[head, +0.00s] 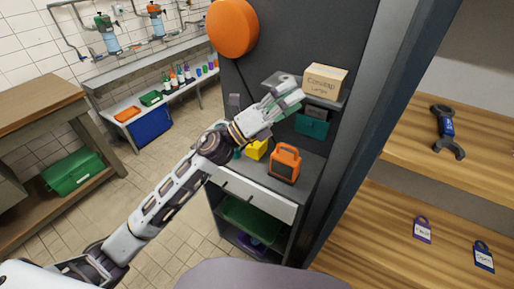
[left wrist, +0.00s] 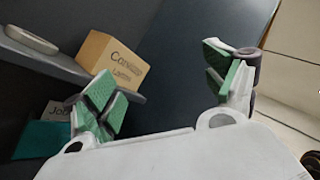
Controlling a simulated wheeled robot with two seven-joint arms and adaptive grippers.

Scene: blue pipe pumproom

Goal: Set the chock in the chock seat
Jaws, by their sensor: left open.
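My left gripper (head: 284,100) is open, raised in front of the dark panel, near the small wall shelf. In the left wrist view its green-padded fingers (left wrist: 165,92) stand wide apart with nothing between them. A yellow block (head: 256,149) sits on the grey cabinet top, below my left gripper and partly hidden by it; it may be the chock, but I cannot tell. I cannot make out a chock seat in either view. My right gripper is not in view.
An orange device (head: 285,162) stands on the cabinet (head: 252,197). A wrench (head: 446,132) and tags (head: 423,229) are at right.

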